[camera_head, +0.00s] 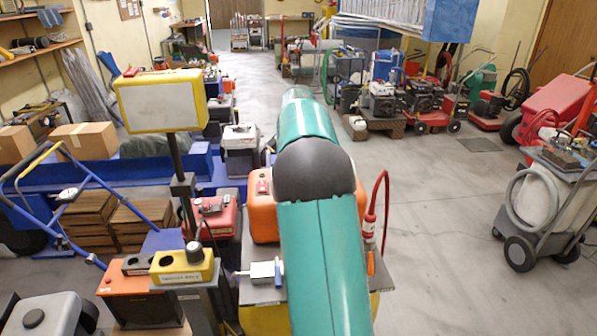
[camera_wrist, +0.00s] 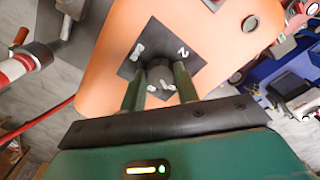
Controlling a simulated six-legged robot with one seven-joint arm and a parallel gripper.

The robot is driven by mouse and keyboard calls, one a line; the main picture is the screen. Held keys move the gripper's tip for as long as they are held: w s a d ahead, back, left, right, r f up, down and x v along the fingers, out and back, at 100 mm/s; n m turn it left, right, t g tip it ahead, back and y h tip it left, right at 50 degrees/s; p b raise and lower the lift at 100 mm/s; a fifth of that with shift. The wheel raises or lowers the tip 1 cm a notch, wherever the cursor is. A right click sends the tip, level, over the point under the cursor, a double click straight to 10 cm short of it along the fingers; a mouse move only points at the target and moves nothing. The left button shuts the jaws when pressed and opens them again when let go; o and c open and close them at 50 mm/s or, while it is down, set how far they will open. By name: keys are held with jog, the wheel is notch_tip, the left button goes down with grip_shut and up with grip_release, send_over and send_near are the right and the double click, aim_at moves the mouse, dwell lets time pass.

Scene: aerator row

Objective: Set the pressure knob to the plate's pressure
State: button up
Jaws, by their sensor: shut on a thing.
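In the wrist view, a dark round knob (camera_wrist: 160,70) stands on a black dial plate (camera_wrist: 136,53) with white marks. One mark looks like an 8 at the left and one like a 2 at the upper right; the marks below the knob are unclear. The dial is on an orange housing (camera_wrist: 105,60). My gripper (camera_wrist: 159,77) has a finger on each side of the knob and is shut on it. In the head view, my arm hides the gripper and knob; the orange housing (camera_head: 263,222) shows beside it. I cannot read any pressure plate.
A yellow control box (camera_head: 186,266) with a dark button and small lettering stands left of my arm. A yellow-framed panel (camera_head: 160,100) rises on a post behind it. A red hose (camera_head: 386,205) curves at the right. Open floor (camera_head: 440,230) lies right, before a grey cart (camera_head: 550,200).

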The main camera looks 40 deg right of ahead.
jog(key=shift+d, duration=0.1)
jog(key=o, duration=1)
jog(key=shift+w+f, duration=0.1)
jog(key=shift+w, duration=0.05)
jog(key=shift+c, duration=0.2)
jog(key=shift+r, duration=7)
